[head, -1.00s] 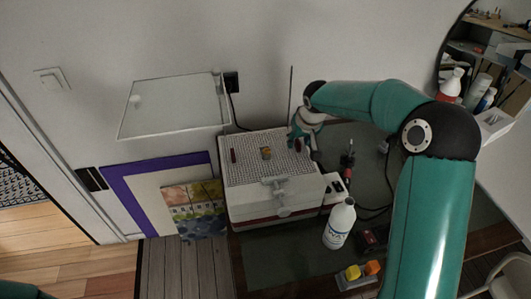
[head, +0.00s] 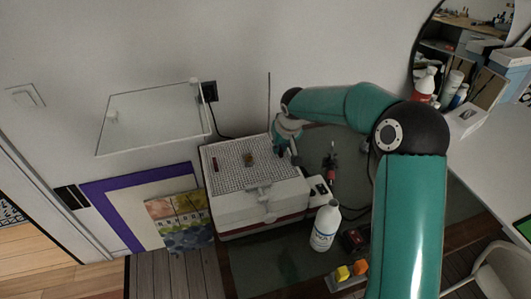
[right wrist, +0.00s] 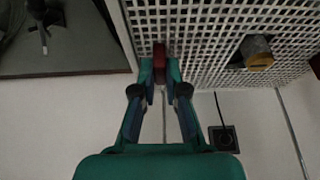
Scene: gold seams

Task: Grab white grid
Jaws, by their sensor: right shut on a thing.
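The white grid (head: 228,179) is a perforated sheet lying flat on top of a white box-like kiln (head: 262,213). It bears a red grip (head: 215,165) at its left side and a brown-yellow block (head: 248,160) near its middle. My right gripper (head: 289,152) is at the grid's right edge. In the right wrist view, my right gripper (right wrist: 160,68) is shut on a red grip (right wrist: 160,53) at the edge of the white grid (right wrist: 205,38). The block also shows there (right wrist: 257,55). My left gripper is not in view.
A white bottle (head: 325,228) stands right of the kiln. Yellow and orange blocks (head: 351,270) lie on the dark table (head: 275,260) near its front. A glass shelf (head: 155,122) is on the wall, above left. A purple-framed board (head: 125,215) leans at left.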

